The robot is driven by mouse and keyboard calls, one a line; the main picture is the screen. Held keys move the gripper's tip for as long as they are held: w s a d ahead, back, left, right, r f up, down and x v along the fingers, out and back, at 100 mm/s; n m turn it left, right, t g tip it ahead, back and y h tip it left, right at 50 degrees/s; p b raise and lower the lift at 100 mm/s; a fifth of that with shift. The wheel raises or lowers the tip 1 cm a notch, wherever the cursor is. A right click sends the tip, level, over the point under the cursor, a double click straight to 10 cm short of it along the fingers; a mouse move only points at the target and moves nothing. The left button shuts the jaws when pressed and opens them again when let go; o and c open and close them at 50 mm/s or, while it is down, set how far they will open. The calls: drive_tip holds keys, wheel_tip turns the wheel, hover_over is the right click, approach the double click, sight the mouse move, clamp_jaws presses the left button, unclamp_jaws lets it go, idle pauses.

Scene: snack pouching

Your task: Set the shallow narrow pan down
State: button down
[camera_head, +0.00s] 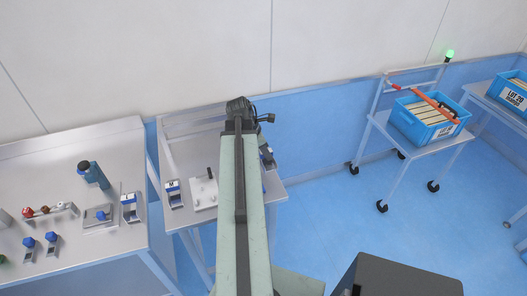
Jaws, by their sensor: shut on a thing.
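The shallow narrow pan cannot be made out for certain in the head view. My pale green arm runs up the middle to a dark joint at its far end, over the middle table (275,194). My gripper and anything in its jaws are hidden behind the arm. A small dark and pale item (267,157) shows just right of the arm; I cannot tell what it is.
A white board with a dark peg (204,192) and a labelled stand (173,193) are on the middle table. The left table (60,165) holds a blue bottle (93,174), a square plate (98,218) and several small items. A cart with a blue crate (427,119) stands right, beyond open floor.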

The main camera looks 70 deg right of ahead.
sight(264, 160)
drive_tip(key=shift+f+b, duration=3)
drive_tip(key=shift+f, duration=0.2)
drive_tip(key=shift+s+f+b, duration=0.1)
drive_tip(key=shift+f+b, duration=0.5)
drive_tip(key=c, duration=1.1)
unclamp_jaws()
drive_tip(key=shift+r, duration=0.1)
drive_tip(key=p+v, duration=0.7)
drive_tip(key=shift+a+r, duration=0.1)
drive_tip(key=shift+r, duration=0.25)
drive_tip(key=shift+w, duration=0.3)
